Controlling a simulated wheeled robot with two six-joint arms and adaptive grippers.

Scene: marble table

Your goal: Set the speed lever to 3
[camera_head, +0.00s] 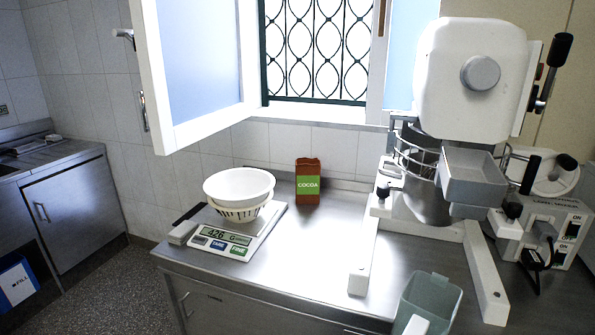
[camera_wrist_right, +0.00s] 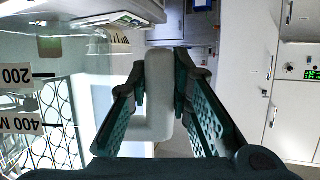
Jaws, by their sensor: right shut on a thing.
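The white mixer (camera_head: 470,75) stands at the right of the steel counter in the head view. A lever with a black grip (camera_head: 557,62) stands upright on its right side, beside a red and a green button; no scale numbers are readable there. No gripper is near this lever. My right gripper (camera_wrist_right: 160,75) shows only in the wrist view, shut on the pale handle (camera_wrist_right: 158,120) of a clear measuring jug (camera_wrist_right: 75,90) marked 200 and 400. The greenish jug (camera_head: 430,296) also shows at the bottom of the head view. My left gripper is in neither view.
A scale (camera_head: 240,240) with a white bowl (camera_head: 238,186) in a basket stands left on the counter. A cocoa box (camera_head: 308,182) stands by the wall. A control box (camera_head: 550,228) with ON and OFF switches sits right of the mixer. The front middle counter is clear.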

